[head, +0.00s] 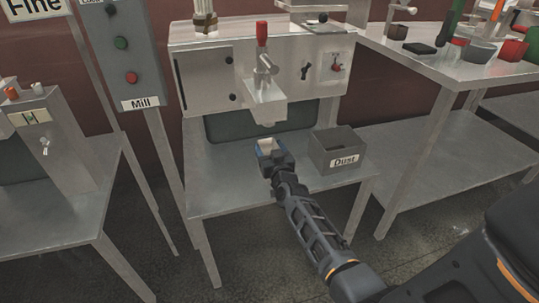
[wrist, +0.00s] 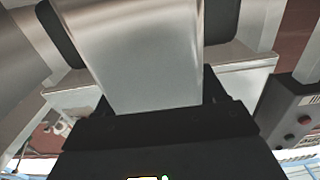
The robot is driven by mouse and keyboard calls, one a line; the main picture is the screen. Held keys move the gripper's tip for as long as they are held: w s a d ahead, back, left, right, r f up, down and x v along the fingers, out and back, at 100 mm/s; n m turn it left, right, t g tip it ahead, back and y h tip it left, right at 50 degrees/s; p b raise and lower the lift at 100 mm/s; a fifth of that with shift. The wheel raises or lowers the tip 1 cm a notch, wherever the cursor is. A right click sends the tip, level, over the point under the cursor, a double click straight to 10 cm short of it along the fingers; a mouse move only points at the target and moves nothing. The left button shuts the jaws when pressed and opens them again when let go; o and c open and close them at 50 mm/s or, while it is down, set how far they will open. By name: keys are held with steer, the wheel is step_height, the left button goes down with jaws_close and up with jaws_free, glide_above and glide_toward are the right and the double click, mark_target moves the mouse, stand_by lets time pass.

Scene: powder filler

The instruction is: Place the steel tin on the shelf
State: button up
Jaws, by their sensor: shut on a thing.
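My gripper (head: 268,150) is over the metal table under the filler machine, below its spout and left of the Dust box. It is shut on the steel tin, a shiny silver shape that fills the upper middle of the wrist view (wrist: 145,60). In the head view only a small pale part of the tin (head: 266,145) shows between the jaws; the rest is hidden. I cannot tell whether the tin touches the table. A broad, bare lower shelf (head: 430,148) runs under the right-hand bench.
The filler machine (head: 210,82) with its red-handled spout (head: 265,95) stands behind my gripper. The Dust box (head: 337,150) is close on the right. The Mill control post (head: 140,102) stands to the left. Several bowls and tools crowd the right bench top (head: 410,62).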

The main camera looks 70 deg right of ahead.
steer(key=shift+f, duration=0.1)
steer(key=o, duration=1.5)
steer(key=shift+o, duration=0.2)
